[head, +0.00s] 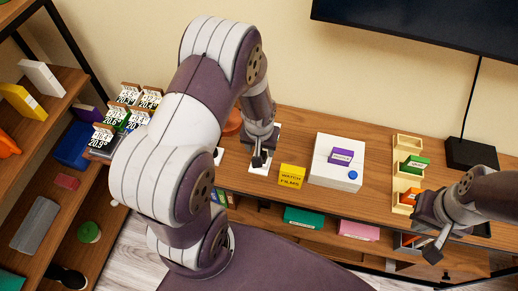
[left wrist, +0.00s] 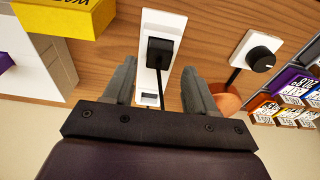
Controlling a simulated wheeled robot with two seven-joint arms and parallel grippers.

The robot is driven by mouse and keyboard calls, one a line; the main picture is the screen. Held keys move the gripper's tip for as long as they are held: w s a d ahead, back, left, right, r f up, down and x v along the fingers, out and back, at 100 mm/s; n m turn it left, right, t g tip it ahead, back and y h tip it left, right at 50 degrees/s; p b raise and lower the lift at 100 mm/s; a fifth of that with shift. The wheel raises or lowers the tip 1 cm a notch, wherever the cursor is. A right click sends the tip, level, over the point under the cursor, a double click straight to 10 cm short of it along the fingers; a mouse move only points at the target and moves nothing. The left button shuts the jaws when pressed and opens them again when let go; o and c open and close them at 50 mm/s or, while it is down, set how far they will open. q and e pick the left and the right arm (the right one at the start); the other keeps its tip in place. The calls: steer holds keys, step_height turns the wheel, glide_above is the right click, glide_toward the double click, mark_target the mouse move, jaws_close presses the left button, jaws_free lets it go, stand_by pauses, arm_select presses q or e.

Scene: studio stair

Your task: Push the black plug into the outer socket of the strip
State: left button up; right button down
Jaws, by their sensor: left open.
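The white strip (left wrist: 150,78) lies on the wooden bench top in the left wrist view, with a small dark slot near its lower end. Part of it also shows below my left gripper in the head view (head: 259,174). The black plug (left wrist: 160,52) is at the strip's upper part, its black cord running down between my fingers. I cannot tell how deep it sits. My left gripper (head: 259,160) is open above the strip, its fingers on either side of strip and cord (left wrist: 158,68), with the plug just beyond the tips. My right gripper (head: 432,247) is far right; its jaws are unclear.
A white plate with a black knob (left wrist: 262,59) and an orange-brown bowl (left wrist: 226,101) stand beside the strip. A yellow box (head: 291,176) and a white box (head: 334,172) stand to its right. A wooden tray (head: 407,143) is further right. Shelves (head: 62,93) stand at left.

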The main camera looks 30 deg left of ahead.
arm_select(q)
steer(key=s+d+r+m, duration=0.1)
steer(key=s+d+r, duration=0.1)
steer(key=s+r, duration=0.2)
steer(key=s+d+r+m, duration=0.2)
steer(key=s+d+r, duration=0.1)
steer(key=r, duration=0.7)
steer(key=shift+s+d+r, duration=0.15)
steer(key=shift+s+r, duration=0.1)
steer(key=shift+s, duration=0.65)
steer(key=shift+w, duration=0.1)
